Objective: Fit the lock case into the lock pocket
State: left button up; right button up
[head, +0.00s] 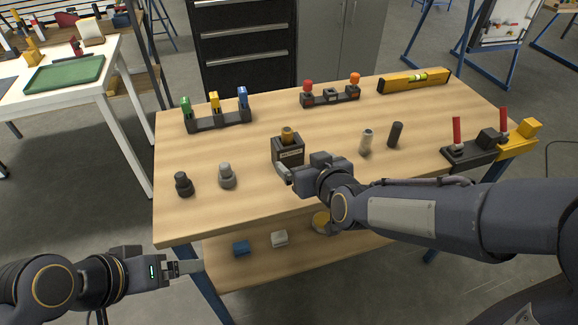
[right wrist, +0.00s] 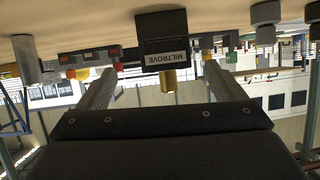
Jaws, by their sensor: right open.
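A dark box with a white label and a brass-orange piece (head: 287,134) standing up from its top is at the middle of the table. The dark box (head: 289,151) also shows upside down in the right wrist view (right wrist: 165,38), its label reading MILTROVE. I cannot tell for sure which part is the lock case and which is the lock pocket. My right gripper (head: 285,172) is low at the box's near side. Its fingers are spread with nothing between them, and the box appears beyond their tips. My left gripper (head: 190,267) is off the table's front left; its jaw opening is unclear.
Racks with coloured pieces (head: 220,120) and a yellow level (head: 414,81) are behind. A red-handled fixture (head: 470,151) is at the right edge.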

aim_at(291, 153)
jog(key=shift+w+a+t, duration=0.1)
jog(key=shift+a+t, duration=0.2)
jog(key=shift+a, duration=0.1)
jog(key=shift+w+a+f, duration=0.1)
jog(key=shift+w, duration=0.2)
jog(key=b+x, duration=0.2)
jog(key=x, duration=0.5)
jog(key=shift+a+f, duration=0.1)
jog(key=shift+f, duration=0.1)
jog(key=c, duration=1.2)
jog(key=shift+r, duration=0.15)
jog(key=shift+c, duration=0.8)
